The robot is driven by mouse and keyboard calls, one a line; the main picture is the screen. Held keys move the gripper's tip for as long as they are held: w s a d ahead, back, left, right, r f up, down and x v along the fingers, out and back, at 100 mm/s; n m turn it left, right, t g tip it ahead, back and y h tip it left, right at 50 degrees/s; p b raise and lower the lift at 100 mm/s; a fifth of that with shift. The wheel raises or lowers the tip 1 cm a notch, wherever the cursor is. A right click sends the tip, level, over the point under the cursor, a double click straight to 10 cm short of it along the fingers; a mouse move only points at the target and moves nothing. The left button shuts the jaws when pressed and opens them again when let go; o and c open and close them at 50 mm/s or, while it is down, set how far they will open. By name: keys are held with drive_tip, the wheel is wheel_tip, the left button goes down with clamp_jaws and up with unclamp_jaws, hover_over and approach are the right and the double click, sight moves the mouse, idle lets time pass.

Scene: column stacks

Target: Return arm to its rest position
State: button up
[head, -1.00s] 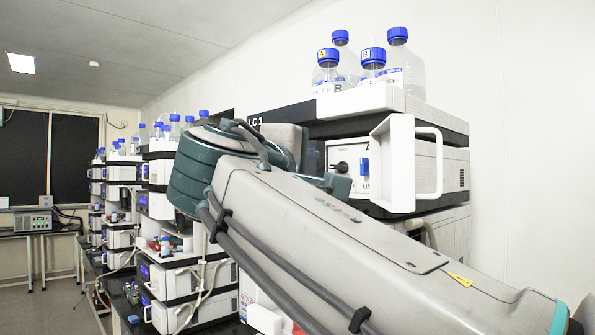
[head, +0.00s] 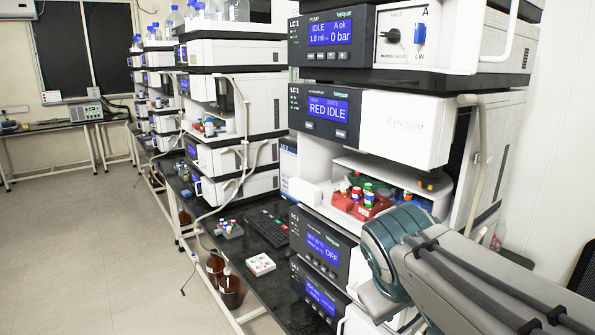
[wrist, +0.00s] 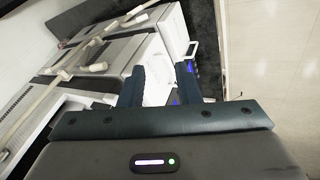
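My gripper (wrist: 161,85) shows in the wrist view with its two dark fingers apart and nothing between them. Beyond the fingers are white instrument housings, tubing and a strip of floor. In the head view my arm crosses the lower right corner, in front of the lower modules of the LC 1 stack (head: 375,125). The gripper's fingers are not visible in the head view.
The LC 1 stack stands close to my arm, with a red vial tray (head: 352,207) in its open bay. The black bench (head: 265,285) holds a white vial rack (head: 260,264) and a keyboard (head: 268,228). Brown bottles (head: 228,288) stand below. The floor (head: 90,240) at left is clear.

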drive_tip(key=s+a+f+m+g+y, duration=0.1)
drive_tip(key=s+f+m+g+y, duration=0.1)
drive_tip(key=s+f, duration=0.5)
wheel_tip(320, 180, down, 3)
drive_tip(key=shift+s+m+y, duration=0.25)
drive_tip(key=shift+m+y, duration=0.25)
drive_tip(key=shift+m, duration=0.7)
drive_tip(key=shift+a, duration=0.1)
idle(0.3)
